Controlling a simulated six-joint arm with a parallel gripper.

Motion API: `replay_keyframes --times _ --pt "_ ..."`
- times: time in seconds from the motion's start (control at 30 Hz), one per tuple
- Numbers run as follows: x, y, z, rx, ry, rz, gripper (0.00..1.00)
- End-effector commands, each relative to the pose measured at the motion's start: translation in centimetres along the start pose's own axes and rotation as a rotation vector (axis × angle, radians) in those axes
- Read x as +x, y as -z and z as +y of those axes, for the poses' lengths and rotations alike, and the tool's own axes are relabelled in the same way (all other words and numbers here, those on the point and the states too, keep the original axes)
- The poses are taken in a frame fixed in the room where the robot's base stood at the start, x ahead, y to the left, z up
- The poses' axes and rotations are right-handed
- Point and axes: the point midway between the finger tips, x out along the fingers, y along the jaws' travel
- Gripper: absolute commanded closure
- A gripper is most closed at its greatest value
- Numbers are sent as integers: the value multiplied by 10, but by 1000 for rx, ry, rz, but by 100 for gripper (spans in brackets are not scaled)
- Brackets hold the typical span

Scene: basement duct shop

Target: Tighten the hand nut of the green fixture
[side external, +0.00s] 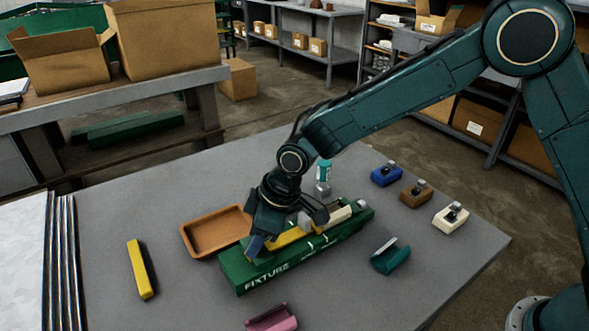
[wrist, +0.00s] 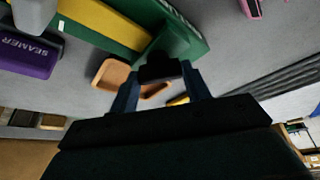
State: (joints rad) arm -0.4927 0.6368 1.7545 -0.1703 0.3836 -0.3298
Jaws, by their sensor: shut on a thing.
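The green fixture (side external: 300,262), lettered FIXTURE, lies on the grey table with a yellow strip (side external: 287,237) and a cream piece (side external: 338,216) along its top. It also shows in the wrist view (wrist: 186,42). My gripper (side external: 262,240) is low over the fixture's near left end. In the wrist view my gripper (wrist: 161,80) has its two blue fingers on either side of a dark knob-like piece, the hand nut (wrist: 160,68), at the fixture's end, and is shut on it. The nut is hidden in the side view. I cannot tell how tight it is.
An orange tray (side external: 187,243) lies just left of the fixture, a yellow bar (side external: 140,270) further left. A teal holder (side external: 390,260) and pink holder (side external: 272,319) lie in front. Blue (side external: 385,176), brown (side external: 413,195) and cream (side external: 448,219) blocks stand right. A purple SEAMER block (wrist: 30,57) shows too.

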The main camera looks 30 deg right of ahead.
Motion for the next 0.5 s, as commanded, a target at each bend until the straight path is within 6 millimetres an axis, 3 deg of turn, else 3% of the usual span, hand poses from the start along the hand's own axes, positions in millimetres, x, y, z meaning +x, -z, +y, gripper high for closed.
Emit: replay_keyframes --times 0.5 --pt "0 1 -4 450 -188 -1 76"
